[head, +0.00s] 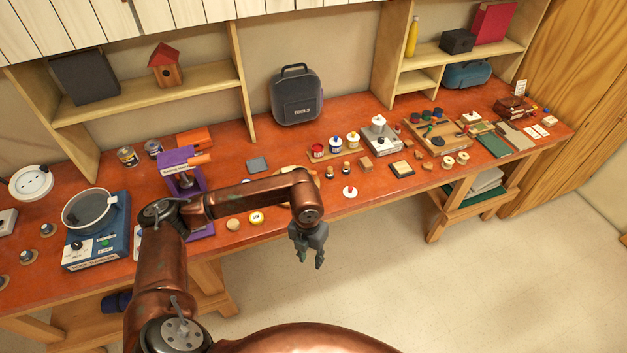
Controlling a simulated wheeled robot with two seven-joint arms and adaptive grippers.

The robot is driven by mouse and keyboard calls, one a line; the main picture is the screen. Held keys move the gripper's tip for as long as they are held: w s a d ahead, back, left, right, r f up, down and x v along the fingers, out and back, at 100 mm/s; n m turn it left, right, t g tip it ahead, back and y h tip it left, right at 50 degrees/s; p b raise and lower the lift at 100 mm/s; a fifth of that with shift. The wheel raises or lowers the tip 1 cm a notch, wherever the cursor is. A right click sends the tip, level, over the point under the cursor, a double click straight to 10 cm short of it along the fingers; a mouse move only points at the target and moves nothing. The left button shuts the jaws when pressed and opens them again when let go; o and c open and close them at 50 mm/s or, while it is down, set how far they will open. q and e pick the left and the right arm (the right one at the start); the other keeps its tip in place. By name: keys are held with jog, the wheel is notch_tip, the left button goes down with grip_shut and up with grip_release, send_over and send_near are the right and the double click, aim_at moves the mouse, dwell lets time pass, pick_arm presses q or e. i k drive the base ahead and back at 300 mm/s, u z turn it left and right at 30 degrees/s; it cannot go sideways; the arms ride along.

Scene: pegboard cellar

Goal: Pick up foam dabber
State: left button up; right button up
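A small round white piece with a red knob (350,192) sits near the table's front edge in the head view. It looks most like the foam dabber, but it is too small to be sure. My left gripper (311,263) hangs past the front edge of the table, over the floor, to the left of and nearer than that piece. Its fingers point down and are apart, with nothing between them. My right gripper is not in view.
The orange workbench (290,228) carries paint jars (336,145), a wooden rack (438,131), small blocks (402,169) and spools (448,163). A purple press (180,170) and a blue tumbler machine (97,230) stand left. A tool bag (297,97) stands behind. Open floor lies in front.

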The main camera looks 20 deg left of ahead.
aim_at(329, 174)
jog(key=u, duration=0.9)
jog(key=k, duration=1.15)
jog(key=u, duration=0.8)
jog(key=i, duration=1)
jog(key=z, duration=1.15)
jog(key=i, duration=1.75)
jog(key=z, duration=1.05)
